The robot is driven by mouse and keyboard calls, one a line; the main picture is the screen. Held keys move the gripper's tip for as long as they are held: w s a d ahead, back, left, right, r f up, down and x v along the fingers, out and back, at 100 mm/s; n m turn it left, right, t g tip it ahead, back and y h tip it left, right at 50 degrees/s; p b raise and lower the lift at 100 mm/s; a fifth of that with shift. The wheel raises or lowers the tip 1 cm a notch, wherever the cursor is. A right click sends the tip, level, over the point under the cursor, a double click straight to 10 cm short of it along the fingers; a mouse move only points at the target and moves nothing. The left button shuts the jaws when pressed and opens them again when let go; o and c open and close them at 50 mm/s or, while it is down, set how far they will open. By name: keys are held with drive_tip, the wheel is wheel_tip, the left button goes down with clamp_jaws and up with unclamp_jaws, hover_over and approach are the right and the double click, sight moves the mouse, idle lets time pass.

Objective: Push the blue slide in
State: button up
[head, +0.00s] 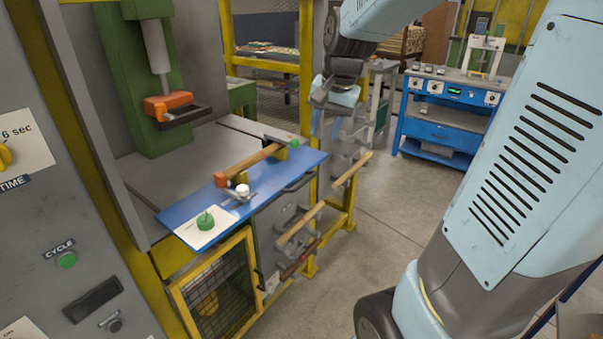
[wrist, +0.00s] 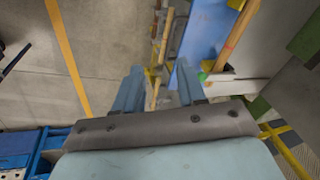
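The blue slide (head: 267,187) is a flat blue plate sticking out of the press at the left in the head view. A turned wooden piece (head: 252,160) lies along it between end holders. A white knob and a green knob on a white plate sit at its near end. In the wrist view the blue slide (wrist: 205,38) shows at upper right, partly hidden by a finger. My gripper (head: 325,118) is beyond the slide's far right end. In the wrist view my gripper (wrist: 159,82) has its fingers apart with nothing between them.
A green press with an orange head (head: 168,104) stands behind the slide. Wooden bars (head: 301,223) stick out below the slide's front. A yellow post (head: 307,90) stands near my gripper. A blue workbench (head: 450,110) is at the back right. Open floor (head: 375,225) lies between.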

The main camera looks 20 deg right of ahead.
drive_tip(key=w+d+f+m+g, duration=0.1)
drive_tip(key=w+f+m, duration=0.3)
drive_tip(key=w+f, duration=0.3)
approach(307, 180)
drive_tip(key=f, duration=0.2)
drive_tip(key=w+f, duration=0.1)
drive_tip(key=f, duration=0.5)
drive_tip(key=shift+w+a, duration=0.3)
drive_tip(key=shift+a, duration=0.1)
clamp_jaws()
